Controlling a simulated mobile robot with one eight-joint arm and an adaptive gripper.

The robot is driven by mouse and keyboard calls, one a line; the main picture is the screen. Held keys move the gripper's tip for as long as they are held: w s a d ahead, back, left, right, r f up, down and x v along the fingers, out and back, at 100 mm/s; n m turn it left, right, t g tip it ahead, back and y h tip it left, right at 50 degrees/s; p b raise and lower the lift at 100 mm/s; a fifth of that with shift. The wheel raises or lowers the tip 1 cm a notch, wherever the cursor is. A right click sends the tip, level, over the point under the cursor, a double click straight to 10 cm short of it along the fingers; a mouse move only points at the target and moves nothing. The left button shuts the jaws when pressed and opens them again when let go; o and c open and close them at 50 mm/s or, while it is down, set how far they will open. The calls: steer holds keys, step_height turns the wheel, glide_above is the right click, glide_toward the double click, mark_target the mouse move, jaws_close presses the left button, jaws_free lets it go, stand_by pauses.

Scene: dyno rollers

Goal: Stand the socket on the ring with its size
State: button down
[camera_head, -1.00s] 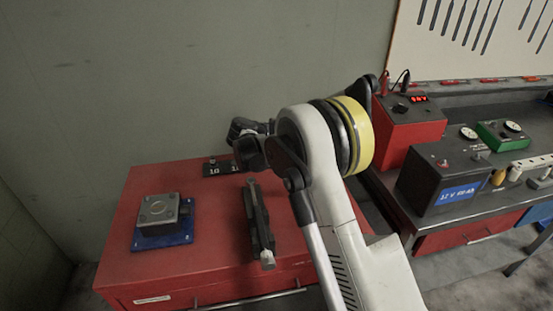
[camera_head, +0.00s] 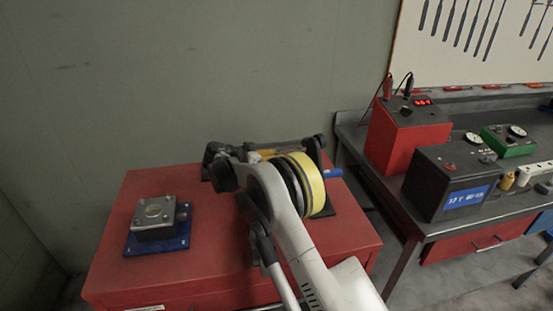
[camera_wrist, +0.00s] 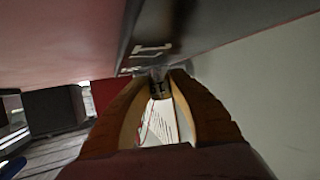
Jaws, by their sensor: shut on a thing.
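In the wrist view my gripper (camera_wrist: 158,92) is shut on a small metallic socket (camera_wrist: 157,87), which sits between the two orange-brown fingertips. Dark marks show on the socket, but I cannot read its size. Just beyond the fingertips is a dark plate (camera_wrist: 190,28) with pale printed marks. I cannot tell whether the socket touches it. In the head view my arm covers most of the plate's place at the back of the red cabinet, and the socket and rings are not clearly visible there.
The red cabinet top (camera_head: 215,262) has free room at its front left. A grey metal block (camera_head: 154,215) stands on a blue base (camera_head: 181,238) at the left. A bench (camera_head: 435,226) with a red power unit (camera_head: 398,138) and a dark battery (camera_head: 440,185) stands at the right.

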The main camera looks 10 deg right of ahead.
steer(key=shift+f, duration=0.15)
steer(key=c, duration=1.3)
jaws_free()
